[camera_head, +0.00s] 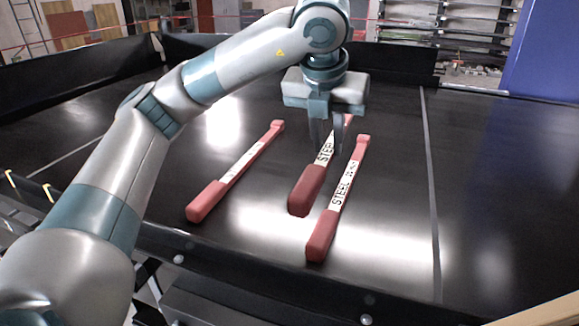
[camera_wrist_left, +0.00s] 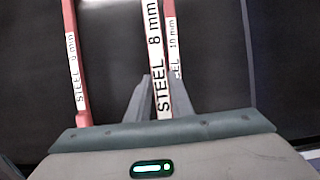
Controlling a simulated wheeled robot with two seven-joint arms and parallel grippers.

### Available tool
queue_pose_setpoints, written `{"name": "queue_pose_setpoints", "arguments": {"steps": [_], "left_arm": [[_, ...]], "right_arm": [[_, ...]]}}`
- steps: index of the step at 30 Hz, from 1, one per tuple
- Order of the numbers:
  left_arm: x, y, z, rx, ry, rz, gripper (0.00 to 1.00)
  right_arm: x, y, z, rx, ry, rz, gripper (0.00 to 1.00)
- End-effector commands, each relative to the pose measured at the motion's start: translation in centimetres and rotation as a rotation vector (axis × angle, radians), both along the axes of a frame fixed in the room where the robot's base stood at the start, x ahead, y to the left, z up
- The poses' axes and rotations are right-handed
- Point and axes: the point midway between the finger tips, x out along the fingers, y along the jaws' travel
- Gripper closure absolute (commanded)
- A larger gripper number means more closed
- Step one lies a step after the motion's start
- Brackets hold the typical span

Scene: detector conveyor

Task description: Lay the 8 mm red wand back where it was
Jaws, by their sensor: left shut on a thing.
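The 8 mm red wand (camera_head: 306,190) has red ends and a white middle. In the left wrist view the label "STEEL 8 mm" shows on it (camera_wrist_left: 155,40). My left gripper (camera_head: 327,148) is shut on its white middle, with the fingers pointing down over the conveyor. The wand looks slightly raised, but the gap below is hard to judge. It lies between two similar wands. The left wand (camera_head: 235,168) rests on the belt; the right wand, marked 10 mm (camera_wrist_left: 171,45), also rests there (camera_head: 341,190), close beside the held one. My right gripper is out of view.
The black conveyor belt (camera_head: 480,190) is glossy and has pale cross lines. A dark rail (camera_head: 230,262) runs along its near edge and dark walls stand behind. The belt is clear to the right of the wands, and there is room between the left and held wands.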

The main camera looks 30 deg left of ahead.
Motion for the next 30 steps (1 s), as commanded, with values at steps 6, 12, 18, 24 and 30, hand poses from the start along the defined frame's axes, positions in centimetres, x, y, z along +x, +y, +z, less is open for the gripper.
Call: {"name": "queue_pose_setpoints", "arguments": {"steps": [6,12,18,24,30], "left_arm": [[0.3,3.1,-1.7,0.000,0.003,0.004,1.00],[0.5,5.8,-3.2,-0.001,0.003,0.005,1.00],[0.9,8.9,-5.0,0.001,0.002,0.005,1.00],[1.1,9.8,-5.8,0.000,-0.002,0.001,1.00],[1.1,9.8,-5.8,0.000,-0.002,0.001,1.00]], "right_arm": [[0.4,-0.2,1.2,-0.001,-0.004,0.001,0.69],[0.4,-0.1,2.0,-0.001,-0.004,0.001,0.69],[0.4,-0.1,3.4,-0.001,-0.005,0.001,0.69],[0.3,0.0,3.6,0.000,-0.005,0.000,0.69],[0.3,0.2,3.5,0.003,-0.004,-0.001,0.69]]}}
